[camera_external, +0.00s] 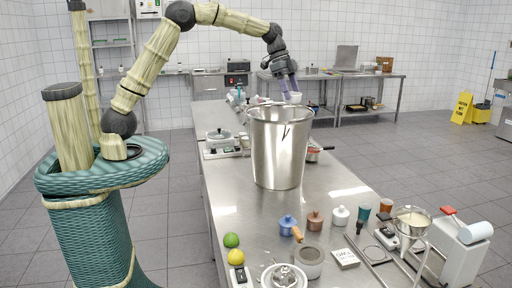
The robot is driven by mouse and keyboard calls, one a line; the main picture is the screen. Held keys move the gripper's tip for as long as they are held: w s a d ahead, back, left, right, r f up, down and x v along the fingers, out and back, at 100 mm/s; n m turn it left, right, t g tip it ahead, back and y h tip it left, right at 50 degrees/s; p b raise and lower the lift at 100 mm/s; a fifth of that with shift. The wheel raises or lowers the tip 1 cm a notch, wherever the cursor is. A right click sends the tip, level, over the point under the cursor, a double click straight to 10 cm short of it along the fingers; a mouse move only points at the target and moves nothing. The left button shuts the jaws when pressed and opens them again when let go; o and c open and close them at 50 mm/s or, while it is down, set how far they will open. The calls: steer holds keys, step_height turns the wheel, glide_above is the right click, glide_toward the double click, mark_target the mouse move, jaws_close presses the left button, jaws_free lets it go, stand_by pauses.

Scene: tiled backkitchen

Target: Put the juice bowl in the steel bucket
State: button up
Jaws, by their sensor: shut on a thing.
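The steel bucket (277,152) is a tall, shiny tapered pail standing upright on the steel worktable. My gripper (289,91) points down just above the bucket's rim, toward its right side in the picture. It is shut on a small pale bowl (295,98), which I take to be the juice bowl. The bowl is small in the view, and its contents cannot be seen. Whether it hangs over the bucket's opening or behind the rim is hard to tell. The inside of the bucket is mostly hidden.
The long worktable (240,200) holds a scale with a pot (220,138) left of the bucket. In front are a lime (231,240), a lemon (235,257), several small pots, and a funnel stand (411,222). Bare steel lies just before the bucket.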

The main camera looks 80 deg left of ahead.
mark_target(287, 170)
step_height(287, 170, down, 14)
steer(key=shift+r, duration=0.15)
step_height(287, 170, down, 14)
steer(key=p, duration=0.3)
stand_by(0.3)
step_height(287, 170, down, 4)
steer(key=shift+r+p, duration=0.15)
steer(key=shift+p, duration=0.6)
steer(key=shift+f, duration=0.2)
